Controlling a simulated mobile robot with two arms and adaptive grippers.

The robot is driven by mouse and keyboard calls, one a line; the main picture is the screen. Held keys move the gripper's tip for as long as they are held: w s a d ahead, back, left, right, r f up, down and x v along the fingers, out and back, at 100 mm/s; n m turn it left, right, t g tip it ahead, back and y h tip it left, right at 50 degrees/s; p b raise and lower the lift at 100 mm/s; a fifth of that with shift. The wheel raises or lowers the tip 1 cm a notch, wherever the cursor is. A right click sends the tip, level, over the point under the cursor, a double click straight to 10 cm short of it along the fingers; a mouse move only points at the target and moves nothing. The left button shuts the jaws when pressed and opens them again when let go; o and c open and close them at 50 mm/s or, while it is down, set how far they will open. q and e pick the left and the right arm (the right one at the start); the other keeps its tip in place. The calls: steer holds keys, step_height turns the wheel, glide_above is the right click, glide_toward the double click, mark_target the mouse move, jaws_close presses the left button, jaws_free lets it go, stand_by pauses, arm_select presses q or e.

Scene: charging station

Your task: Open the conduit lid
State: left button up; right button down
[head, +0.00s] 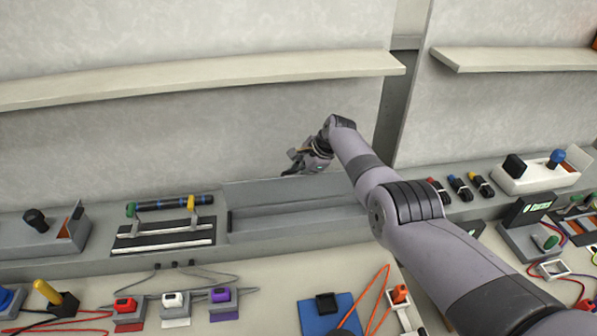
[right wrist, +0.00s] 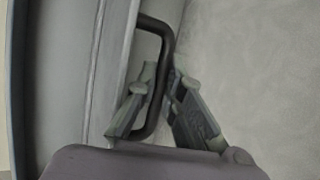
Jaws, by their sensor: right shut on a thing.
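The conduit lid (head: 270,192) is a grey panel standing raised at the back of the bench, with a long open recess (head: 290,224) in front of it. In the right wrist view the lid (right wrist: 112,65) fills the left side and carries a black U-shaped handle (right wrist: 153,24). My right gripper (head: 297,160) is up at the lid's top edge, near the wall. In the right wrist view its fingers (right wrist: 161,78) are closed around the long bar of the handle. The handle is too small to make out in the head view. My left gripper is not in view.
A shelf (head: 200,80) runs along the wall above my right gripper, with a second shelf (head: 510,60) to the right. A rack with a dark rod (head: 175,203) stands left of the recess. Several connectors, including a purple one (head: 222,297), and a blue block (head: 325,316) lie in front.

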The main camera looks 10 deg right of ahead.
steer(key=shift+w+f, duration=0.1)
steer(key=shift+f, duration=0.05)
stand_by(0.6)
steer(key=c, duration=2.1)
jaws_free()
steer(key=shift+f, duration=0.1)
steer(key=o, duration=0.4)
steer(key=shift+w+f, duration=0.1)
steer(key=shift+f, duration=0.2)
steer(key=shift+w+v, duration=0.15)
steer(key=shift+v, duration=2.75)
steer(key=shift+w+v, duration=0.2)
steer(key=shift+v, duration=2.65)
steer(key=shift+d+r, duration=0.1)
